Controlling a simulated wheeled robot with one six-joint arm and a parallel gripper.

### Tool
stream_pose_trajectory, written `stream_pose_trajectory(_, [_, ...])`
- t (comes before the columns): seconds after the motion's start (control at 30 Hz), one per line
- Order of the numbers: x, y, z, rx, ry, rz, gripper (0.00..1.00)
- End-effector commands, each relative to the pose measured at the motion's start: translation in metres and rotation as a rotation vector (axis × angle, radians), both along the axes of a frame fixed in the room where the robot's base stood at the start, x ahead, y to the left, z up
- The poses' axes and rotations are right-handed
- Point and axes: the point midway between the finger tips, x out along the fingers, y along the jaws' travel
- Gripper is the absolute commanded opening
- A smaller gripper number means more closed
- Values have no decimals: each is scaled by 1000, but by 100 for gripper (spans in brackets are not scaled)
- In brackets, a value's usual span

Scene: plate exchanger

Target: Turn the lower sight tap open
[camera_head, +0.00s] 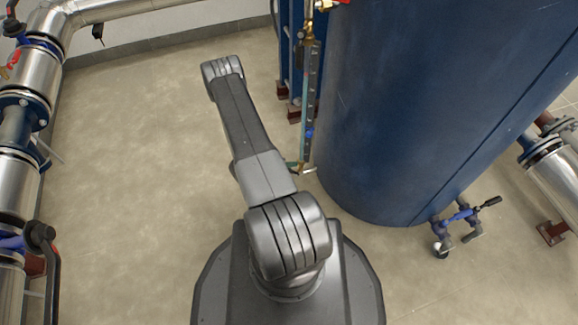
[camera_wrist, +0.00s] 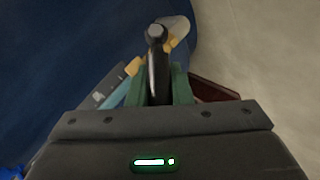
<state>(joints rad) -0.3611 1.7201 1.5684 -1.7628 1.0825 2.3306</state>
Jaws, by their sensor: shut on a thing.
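The lower sight tap shows in the wrist view with its dark lever (camera_wrist: 156,62) between the green fingers of my gripper (camera_wrist: 160,88). My gripper is shut on this lever. Brass-coloured fittings (camera_wrist: 133,67) show just beyond it. The lever points roughly up and away in that view. The sight glass (camera_head: 307,90) runs upright along the left side of the blue tank in the head view. At its foot a small brass and green part (camera_head: 299,167) shows beside my arm. Most of my gripper is hidden there behind my arm.
The large blue tank (camera_head: 400,100) stands close to the right of my arm. A brass upper fitting (camera_head: 309,25) is on the sight glass. A drain valve (camera_head: 460,215) sits at the tank's base. Silver pipes (camera_head: 20,190) run along the left. The floor (camera_head: 140,150) between is clear.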

Motion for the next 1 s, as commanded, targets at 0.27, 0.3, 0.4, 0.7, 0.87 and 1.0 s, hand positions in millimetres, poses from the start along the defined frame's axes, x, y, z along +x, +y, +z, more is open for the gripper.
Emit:
stream_pose_trajectory(0.27, [1, 1, 1, 28, -15, 1, 0])
stream_pose_trajectory(0.3, [1, 1, 1, 29, -15, 1, 0])
stream_pose_trajectory(0.4, [1, 1, 1, 29, -15, 1, 0])
stream_pose_trajectory(0.7, [1, 1, 1, 27, -15, 1, 41])
stream_pose_trajectory(0.87, [0, 1, 1, 27, -15, 1, 41])
stream_pose_trajectory(1.0, [0, 2, 2, 27, -14, 1, 41])
